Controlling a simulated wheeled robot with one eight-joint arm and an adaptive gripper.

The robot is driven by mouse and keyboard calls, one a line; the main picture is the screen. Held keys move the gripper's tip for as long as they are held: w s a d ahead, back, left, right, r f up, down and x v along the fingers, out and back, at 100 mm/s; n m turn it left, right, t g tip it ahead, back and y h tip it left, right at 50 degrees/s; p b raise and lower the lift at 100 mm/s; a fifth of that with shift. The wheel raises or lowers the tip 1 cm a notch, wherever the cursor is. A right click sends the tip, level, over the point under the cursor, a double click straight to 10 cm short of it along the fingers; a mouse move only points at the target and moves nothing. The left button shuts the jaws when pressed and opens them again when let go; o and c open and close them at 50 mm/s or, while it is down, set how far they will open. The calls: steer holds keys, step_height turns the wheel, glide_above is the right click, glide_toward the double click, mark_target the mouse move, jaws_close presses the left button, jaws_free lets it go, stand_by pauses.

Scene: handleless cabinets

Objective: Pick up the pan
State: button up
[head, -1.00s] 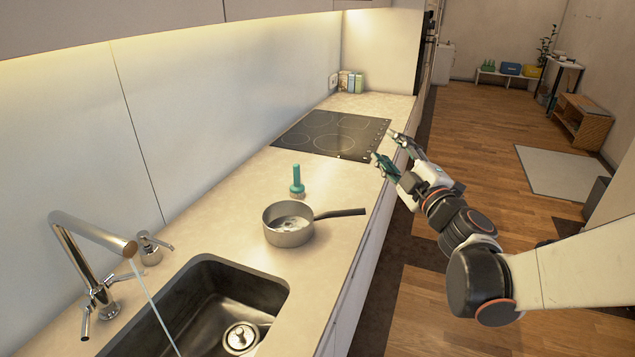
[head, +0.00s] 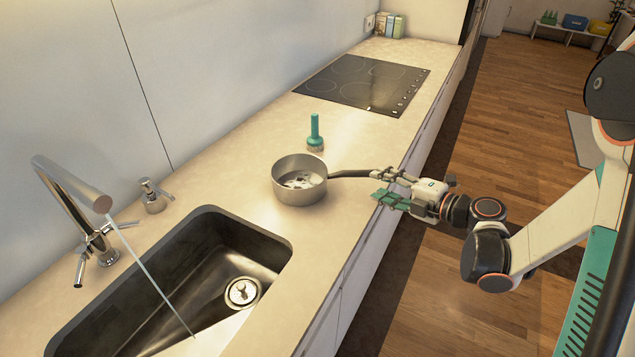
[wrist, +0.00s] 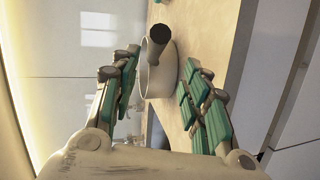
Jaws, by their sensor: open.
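The metal pan (head: 299,184) stands upright on the counter to the right of the sink, with some dark patches inside it. Its dark handle (head: 350,174) points right, toward the counter's front edge. My gripper (head: 381,187) is open at the handle's end, with its green-padded fingers over the counter edge. In the wrist view the pan (wrist: 158,75) and the end of its handle (wrist: 160,34) appear between my two spread fingers (wrist: 160,88). I cannot tell whether a finger touches the handle.
A green-handled brush (head: 315,133) stands behind the pan. The sink (head: 200,280) lies left of it, with water running from the faucet (head: 72,188). A black cooktop (head: 365,83) is farther back. The counter (head: 350,140) around the pan is mostly clear.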

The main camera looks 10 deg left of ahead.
mark_target(365, 176)
steer(key=x, duration=0.2)
steer(key=b+x, duration=0.1)
steer(key=x, duration=0.2)
steer(key=b+x, duration=0.1)
steer(key=x, duration=0.2)
steer(key=shift+w+a+r, duration=0.15)
steer(key=shift+w+r, duration=0.1)
steer(key=shift+r, duration=0.15)
jaws_close()
